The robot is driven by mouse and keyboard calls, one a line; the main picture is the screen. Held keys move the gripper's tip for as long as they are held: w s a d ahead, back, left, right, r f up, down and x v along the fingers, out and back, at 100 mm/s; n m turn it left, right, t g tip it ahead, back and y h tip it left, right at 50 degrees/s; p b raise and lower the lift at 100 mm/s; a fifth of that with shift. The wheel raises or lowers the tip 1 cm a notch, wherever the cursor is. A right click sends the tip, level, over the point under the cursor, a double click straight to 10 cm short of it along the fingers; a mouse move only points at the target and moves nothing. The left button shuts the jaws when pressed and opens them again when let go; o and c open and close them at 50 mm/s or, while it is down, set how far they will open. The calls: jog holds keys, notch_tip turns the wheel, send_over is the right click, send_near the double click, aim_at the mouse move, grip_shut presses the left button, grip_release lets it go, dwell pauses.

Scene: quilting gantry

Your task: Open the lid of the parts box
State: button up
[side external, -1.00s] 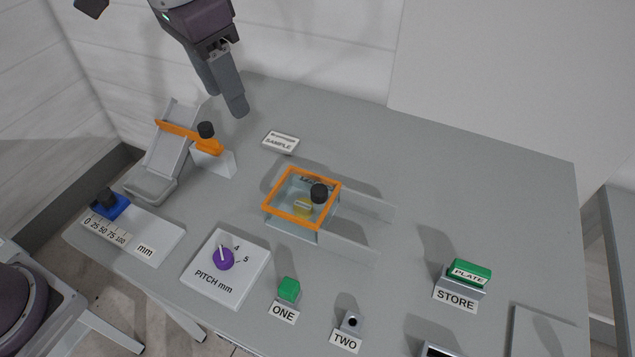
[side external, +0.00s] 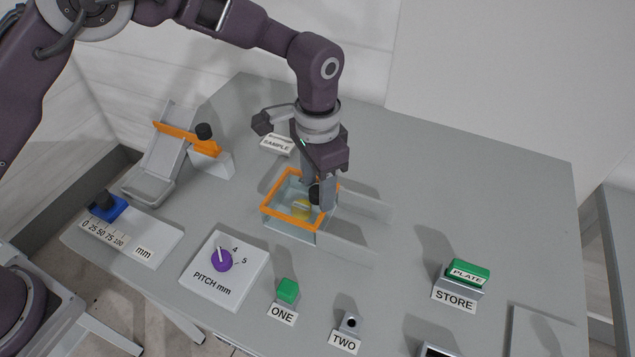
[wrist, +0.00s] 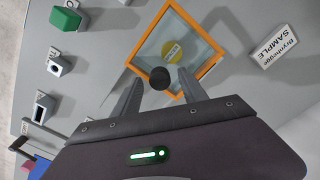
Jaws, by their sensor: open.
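The parts box has an orange-framed clear lid (side external: 268,200) and sits near the middle of the table; the lid looks shut. A yellow item (side external: 301,206) shows through it, and also in the wrist view (wrist: 175,50). A black round knob (wrist: 159,77) stands on the lid near one edge. My gripper (side external: 319,205) is at the knob, pointing down. In the wrist view my gripper (wrist: 162,92) has its two fingers apart, one on each side of the knob. I cannot tell whether either finger touches it.
Clear rails (side external: 355,225) extend right of the box. A SAMPLE tag (side external: 278,145) lies behind it. A PITCH dial (side external: 222,260), green block (side external: 288,290) and TWO socket (side external: 350,323) stand in front. A green PLATE block (side external: 469,271) is at right. The back right table is clear.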

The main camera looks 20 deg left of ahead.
jog(key=shift+c, duration=0.4)
grip_shut()
jog(key=shift+r, duration=0.1)
dwell(0.8)
